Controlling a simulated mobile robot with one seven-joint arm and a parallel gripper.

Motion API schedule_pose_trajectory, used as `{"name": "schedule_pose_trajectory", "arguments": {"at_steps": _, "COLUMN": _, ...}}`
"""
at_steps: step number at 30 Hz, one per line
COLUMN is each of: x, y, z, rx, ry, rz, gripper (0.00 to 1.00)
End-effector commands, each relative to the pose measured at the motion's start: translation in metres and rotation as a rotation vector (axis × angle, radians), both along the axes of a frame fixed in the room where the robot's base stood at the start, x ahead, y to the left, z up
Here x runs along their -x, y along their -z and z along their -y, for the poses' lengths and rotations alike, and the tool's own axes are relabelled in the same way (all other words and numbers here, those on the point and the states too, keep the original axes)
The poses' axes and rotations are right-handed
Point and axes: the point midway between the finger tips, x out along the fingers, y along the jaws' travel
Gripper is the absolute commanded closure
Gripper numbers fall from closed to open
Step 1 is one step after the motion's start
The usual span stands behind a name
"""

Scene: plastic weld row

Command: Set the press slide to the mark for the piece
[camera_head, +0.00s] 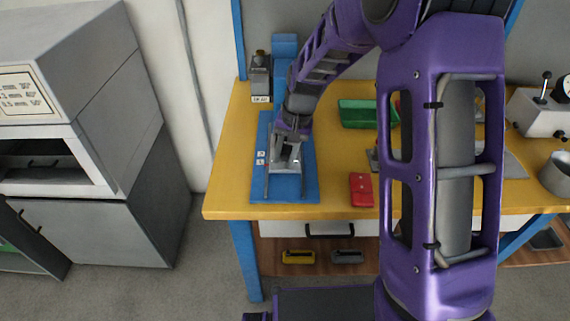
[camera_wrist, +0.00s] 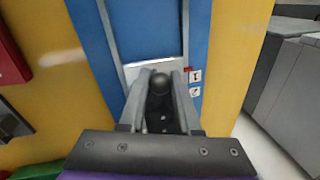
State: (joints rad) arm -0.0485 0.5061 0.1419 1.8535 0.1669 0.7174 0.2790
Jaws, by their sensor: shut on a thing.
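The blue press (camera_head: 258,188) stands on the left of the yellow bench. Its silver slide plate (camera_wrist: 148,70) sits between two rails. In the wrist view the slide's dark knob (camera_wrist: 161,84) is between the fingers of my gripper (camera_wrist: 160,85), which is shut on it. A red pointer (camera_wrist: 192,70) at the plate's right edge is beside the upper of two white mark labels (camera_wrist: 195,76); the second label (camera_wrist: 195,91) is below it. In the head view my gripper (camera_head: 291,140) covers much of the slide, and the labels (camera_head: 261,157) show small at its left.
A red block (camera_head: 361,189) lies right of the press. A green bin (camera_head: 358,113) is behind it. A grey oven with a printed sign (camera_head: 22,104) stands left, its sign only partly legible. Yellow and grey items (camera_head: 299,257) rest on the shelf below.

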Motion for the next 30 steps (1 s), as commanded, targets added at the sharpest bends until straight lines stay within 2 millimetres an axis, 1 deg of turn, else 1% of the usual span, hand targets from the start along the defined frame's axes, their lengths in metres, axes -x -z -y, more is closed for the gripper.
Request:
{"name": "schedule_pose_trajectory", "arguments": {"at_steps": 1, "x": -0.004, "y": -0.002, "z": 0.0, "rx": 0.0, "ry": 0.0, "rz": 0.004, "gripper": 1.0}}
{"name": "schedule_pose_trajectory", "arguments": {"at_steps": 3, "x": -0.007, "y": -0.002, "z": 0.0, "rx": 0.0, "ry": 0.0, "rz": 0.005, "gripper": 1.0}}
{"name": "schedule_pose_trajectory", "arguments": {"at_steps": 12, "x": -0.007, "y": -0.001, "z": 0.0, "rx": 0.0, "ry": 0.0, "rz": 0.004, "gripper": 1.0}}
{"name": "schedule_pose_trajectory", "arguments": {"at_steps": 13, "x": -0.007, "y": -0.001, "z": 0.0, "rx": 0.0, "ry": 0.0, "rz": 0.004, "gripper": 0.63}}
{"name": "schedule_pose_trajectory", "arguments": {"at_steps": 14, "x": -0.007, "y": -0.001, "z": 0.0, "rx": 0.0, "ry": 0.0, "rz": 0.004, "gripper": 0.57}}
{"name": "schedule_pose_trajectory", "arguments": {"at_steps": 15, "x": -0.007, "y": -0.001, "z": 0.0, "rx": 0.0, "ry": 0.0, "rz": 0.004, "gripper": 0.56}}
{"name": "schedule_pose_trajectory", "arguments": {"at_steps": 24, "x": -0.006, "y": -0.002, "z": 0.0, "rx": 0.0, "ry": -0.001, "rz": 0.002, "gripper": 0.56}}
{"name": "schedule_pose_trajectory", "arguments": {"at_steps": 26, "x": -0.006, "y": -0.006, "z": 0.001, "rx": 0.0, "ry": -0.001, "rz": 0.002, "gripper": 0.56}}
{"name": "schedule_pose_trajectory", "arguments": {"at_steps": 28, "x": -0.006, "y": -0.015, "z": 0.003, "rx": 0.001, "ry": 0.0, "rz": 0.003, "gripper": 0.56}}
{"name": "schedule_pose_trajectory", "arguments": {"at_steps": 30, "x": -0.005, "y": -0.028, "z": 0.005, "rx": 0.0, "ry": 0.0, "rz": 0.005, "gripper": 0.56}}
